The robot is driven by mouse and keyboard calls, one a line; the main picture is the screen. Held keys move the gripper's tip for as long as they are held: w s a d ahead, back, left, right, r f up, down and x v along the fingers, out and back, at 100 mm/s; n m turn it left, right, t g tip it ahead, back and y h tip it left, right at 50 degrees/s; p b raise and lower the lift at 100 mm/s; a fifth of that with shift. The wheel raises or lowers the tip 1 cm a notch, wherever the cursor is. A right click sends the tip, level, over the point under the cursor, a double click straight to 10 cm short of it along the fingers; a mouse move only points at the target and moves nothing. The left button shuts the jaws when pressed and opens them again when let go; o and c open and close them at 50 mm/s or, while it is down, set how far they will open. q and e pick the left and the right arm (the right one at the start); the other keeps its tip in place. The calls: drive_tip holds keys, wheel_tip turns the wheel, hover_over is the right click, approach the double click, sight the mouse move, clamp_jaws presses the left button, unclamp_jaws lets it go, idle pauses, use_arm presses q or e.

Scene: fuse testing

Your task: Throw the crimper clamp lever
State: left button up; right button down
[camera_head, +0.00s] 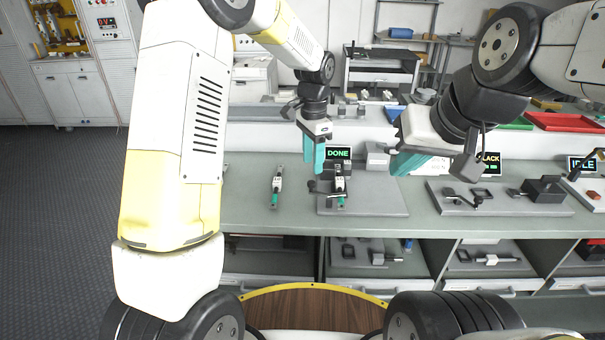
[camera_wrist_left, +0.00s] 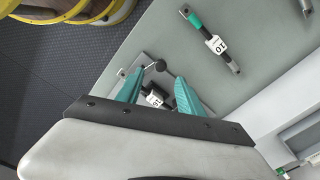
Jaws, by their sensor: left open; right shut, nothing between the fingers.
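The clamp station, with a grey base plate (camera_head: 385,202), sits on the bench under a screen reading DONE (camera_head: 338,153). A white-and-green fuse (camera_head: 340,184) lies in it, and its white label shows in the left wrist view (camera_wrist_left: 154,99). The lever's black knob (camera_head: 312,186) is at the station's left side; in the left wrist view the knob (camera_wrist_left: 160,66) appears between my teal fingertips. My left gripper (camera_head: 314,166) is open, pointing down above the knob; contact cannot be told. My right gripper (camera_head: 397,170) is shut and empty, right of the station above the bench.
Another fuse (camera_head: 277,187) lies on the bench left of the station, labelled 01 in the left wrist view (camera_wrist_left: 215,46). A second station (camera_head: 495,196) stands to the right, beside an IDLE screen (camera_head: 582,164). A red tray (camera_head: 562,122) is behind.

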sight(312, 182)
use_arm(q)
wheel_tip(312, 182, down, 8)
drive_tip(key=shift+f, duration=0.1)
idle(0.4)
clamp_jaws()
